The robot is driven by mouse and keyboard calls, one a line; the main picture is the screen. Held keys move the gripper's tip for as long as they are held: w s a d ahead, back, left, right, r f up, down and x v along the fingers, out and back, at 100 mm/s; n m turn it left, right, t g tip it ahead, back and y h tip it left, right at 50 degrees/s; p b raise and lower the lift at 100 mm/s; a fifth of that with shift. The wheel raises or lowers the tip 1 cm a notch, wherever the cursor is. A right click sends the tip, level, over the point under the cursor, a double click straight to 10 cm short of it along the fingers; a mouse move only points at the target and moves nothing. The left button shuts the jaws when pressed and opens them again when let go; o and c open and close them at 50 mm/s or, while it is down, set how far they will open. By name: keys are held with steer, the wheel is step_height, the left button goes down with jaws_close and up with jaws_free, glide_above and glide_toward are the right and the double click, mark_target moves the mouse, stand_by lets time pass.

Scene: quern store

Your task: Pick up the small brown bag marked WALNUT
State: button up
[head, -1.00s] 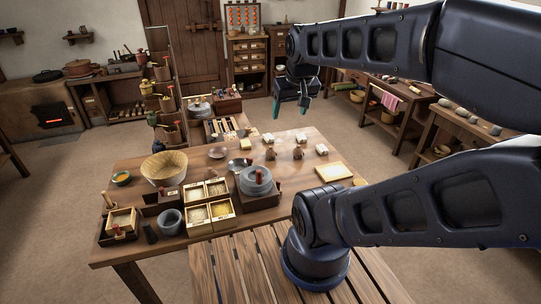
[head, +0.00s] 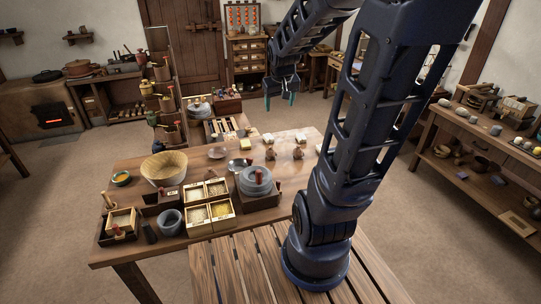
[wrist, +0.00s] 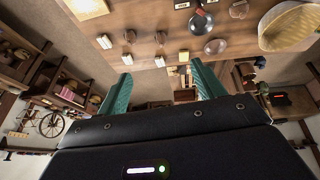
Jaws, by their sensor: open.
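Two small brown bags stand on the wooden table in the head view, a left one (head: 270,154) and a right one (head: 298,153). Their markings are too small to read, so I cannot tell which is WALNUT. The wrist view shows small brown shapes that look like these bags, one (wrist: 160,38) near the middle and one (wrist: 130,36) to its left. My gripper (head: 280,100) hangs in the air above the table's far side, fingers down. Its two green fingers are apart and empty in the wrist view (wrist: 160,75).
Small white packets (head: 268,139) stand behind the brown bags. A dark pan (head: 238,166), a stone quern (head: 256,181), open grain boxes (head: 222,213) and a basket (head: 163,168) fill the table's left and front. My arm hides the table's right end.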

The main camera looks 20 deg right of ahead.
steer(key=w+d+f, duration=0.4)
steer(key=w+f, duration=0.9)
steer(key=w, duration=0.1)
steer(key=y, duration=0.2)
glide_toward(270, 150)
steer(key=d, duration=0.1)
steer(key=shift+n, duration=0.4)
steer(key=shift+x, duration=3.65)
steer(key=shift+w+x, duration=0.15)
steer(key=shift+x, duration=1.2)
steer(key=shift+w+x, duration=0.15)
steer(key=shift+x, duration=1.2)
steer(key=shift+a+r, duration=0.15)
steer(key=c, duration=1.1)
